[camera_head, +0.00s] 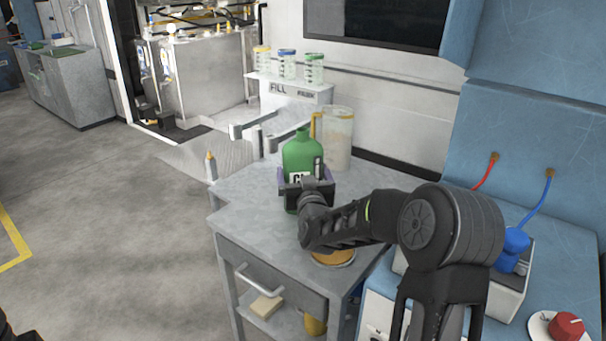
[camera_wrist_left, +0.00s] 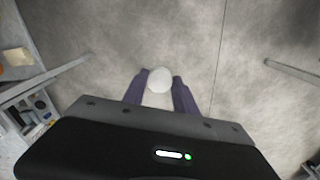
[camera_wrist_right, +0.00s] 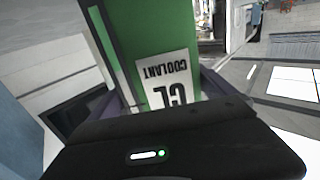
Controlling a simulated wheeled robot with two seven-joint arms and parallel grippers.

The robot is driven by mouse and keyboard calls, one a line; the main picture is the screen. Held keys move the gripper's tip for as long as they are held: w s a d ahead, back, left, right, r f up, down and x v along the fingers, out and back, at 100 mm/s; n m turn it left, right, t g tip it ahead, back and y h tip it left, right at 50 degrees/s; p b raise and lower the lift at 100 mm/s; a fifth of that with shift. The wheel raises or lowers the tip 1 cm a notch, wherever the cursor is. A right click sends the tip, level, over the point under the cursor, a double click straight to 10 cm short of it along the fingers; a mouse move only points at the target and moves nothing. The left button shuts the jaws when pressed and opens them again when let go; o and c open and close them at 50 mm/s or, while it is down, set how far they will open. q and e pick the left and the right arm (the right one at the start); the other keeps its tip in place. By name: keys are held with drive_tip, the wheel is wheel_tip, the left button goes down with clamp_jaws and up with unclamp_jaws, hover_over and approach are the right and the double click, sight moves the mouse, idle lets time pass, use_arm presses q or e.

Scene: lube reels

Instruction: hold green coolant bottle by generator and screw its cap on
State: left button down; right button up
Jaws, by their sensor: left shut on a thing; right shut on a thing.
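The green coolant bottle (camera_head: 302,152) stands upright at the grey cabinet top (camera_head: 245,190), with a bare-looking green neck. My right gripper (camera_head: 306,182) is shut around the bottle's body. In the right wrist view the bottle (camera_wrist_right: 140,38) fills the space between the purple fingers, its white label upside down. My left gripper (camera_wrist_left: 159,88) is shut on a small round white thing, apparently the cap (camera_wrist_left: 159,80), held over the concrete floor in the left wrist view. The left gripper does not show clearly in the head view.
A clear jug with a yellow handle (camera_head: 338,138) stands right behind the bottle. A white FILL stand (camera_head: 290,92) carries several lidded jars. An orange-brown round thing (camera_head: 333,257) lies near the cabinet's front. Blue equipment (camera_head: 530,150) borders the right; floor at left is open.

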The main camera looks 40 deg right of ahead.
drive_tip(key=shift+r, duration=0.2)
drive_tip(key=shift+f, duration=0.15)
drive_tip(key=o, duration=1.7)
drive_tip(key=shift+s, duration=0.1)
drive_tip(key=v, duration=1.2)
drive_tip(key=shift+b, duration=0.4)
